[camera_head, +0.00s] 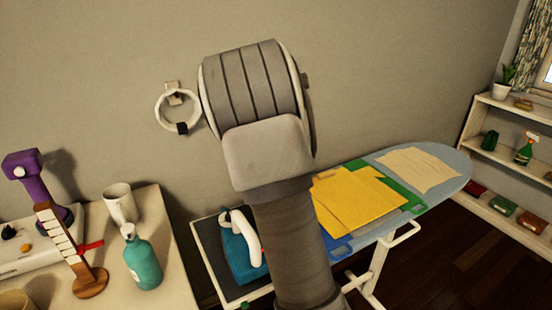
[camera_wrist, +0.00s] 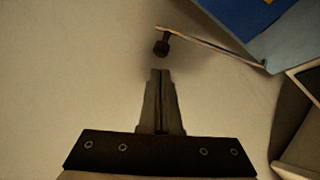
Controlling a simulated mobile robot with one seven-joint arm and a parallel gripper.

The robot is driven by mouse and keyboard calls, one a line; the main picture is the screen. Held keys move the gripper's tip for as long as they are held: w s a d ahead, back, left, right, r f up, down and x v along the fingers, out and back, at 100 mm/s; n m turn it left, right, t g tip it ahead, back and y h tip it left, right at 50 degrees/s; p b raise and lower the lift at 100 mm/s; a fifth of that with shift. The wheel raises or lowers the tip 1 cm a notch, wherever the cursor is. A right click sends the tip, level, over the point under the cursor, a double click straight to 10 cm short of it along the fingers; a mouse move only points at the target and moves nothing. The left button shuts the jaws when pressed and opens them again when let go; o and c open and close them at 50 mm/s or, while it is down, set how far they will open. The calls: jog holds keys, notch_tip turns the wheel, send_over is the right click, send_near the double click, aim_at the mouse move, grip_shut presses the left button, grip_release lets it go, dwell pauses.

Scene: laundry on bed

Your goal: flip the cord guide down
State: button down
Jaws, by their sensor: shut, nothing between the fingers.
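A thin pale rod with a dark knob-like end, which looks like the cord guide (camera_wrist: 162,46), shows in the wrist view just ahead of my fingertips. The rod runs right from the dark end to the edge of a blue surface, likely the ironing board (camera_wrist: 290,45). My gripper (camera_wrist: 160,72) is shut and empty, its tips a short way from the dark end, with a small gap in the picture. In the head view my arm hides the gripper and the guide; the ironing board (camera_head: 450,172) shows to the right of the arm.
A yellow folded cloth (camera_head: 350,200) lies on the board, and a teal iron (camera_head: 240,255) stands at its near end. A white ring (camera_head: 177,110) hangs on the wall. A table with a teal bottle (camera_head: 142,262) is at left, shelves (camera_head: 505,165) at right.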

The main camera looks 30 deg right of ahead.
jog(key=shift+d+f+y, duration=0.15)
jog(key=shift+d+y, duration=0.05)
jog(key=shift+y, duration=0.1)
jog(key=shift+a+f, duration=0.4)
jog(key=shift+a, duration=0.3)
